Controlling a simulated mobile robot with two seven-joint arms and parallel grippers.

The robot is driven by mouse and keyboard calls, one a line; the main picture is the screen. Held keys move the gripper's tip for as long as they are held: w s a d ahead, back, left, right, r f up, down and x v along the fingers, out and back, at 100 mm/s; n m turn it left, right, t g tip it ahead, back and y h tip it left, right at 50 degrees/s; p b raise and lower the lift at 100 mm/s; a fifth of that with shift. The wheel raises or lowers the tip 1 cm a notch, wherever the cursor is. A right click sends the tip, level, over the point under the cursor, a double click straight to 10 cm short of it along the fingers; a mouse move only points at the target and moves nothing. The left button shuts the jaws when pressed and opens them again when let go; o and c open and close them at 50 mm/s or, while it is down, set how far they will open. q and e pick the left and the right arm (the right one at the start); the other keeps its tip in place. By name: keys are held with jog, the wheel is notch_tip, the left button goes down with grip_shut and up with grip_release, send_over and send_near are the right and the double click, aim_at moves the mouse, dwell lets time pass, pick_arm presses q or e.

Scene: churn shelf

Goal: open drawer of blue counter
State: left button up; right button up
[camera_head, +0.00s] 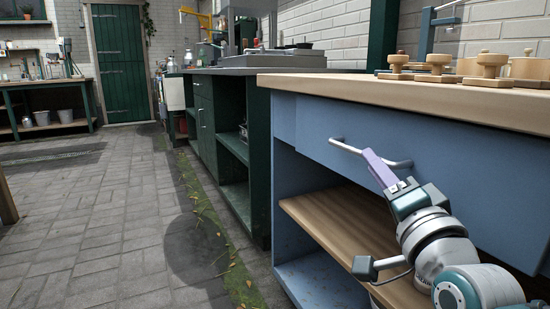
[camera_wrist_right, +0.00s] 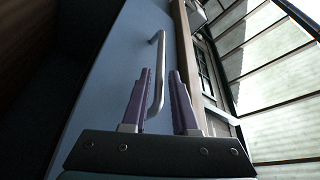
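The blue counter (camera_head: 285,175) stands at the right of the head view, with a wooden top and an open shelf below its drawer. My right gripper (camera_head: 368,154) is at the handle. In the right wrist view, the purple fingers of my right gripper (camera_wrist_right: 160,75) are apart, and the handle (camera_wrist_right: 157,90) passes between them, nearer the left finger. Whether a finger touches it I cannot tell. My left gripper is not in view.
Several wooden knobbed pieces (camera_head: 490,66) stand on the wooden counter top (camera_head: 420,93). A dark green counter (camera_head: 231,120) stands beyond the blue one. The paved floor (camera_head: 100,210) to the left is clear. A green door (camera_head: 122,62) is at the back.

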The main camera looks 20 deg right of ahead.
jog(key=shift+b+x, duration=0.6)
jog(key=shift+x, duration=1.7)
jog(key=shift+c, duration=0.3)
grip_shut()
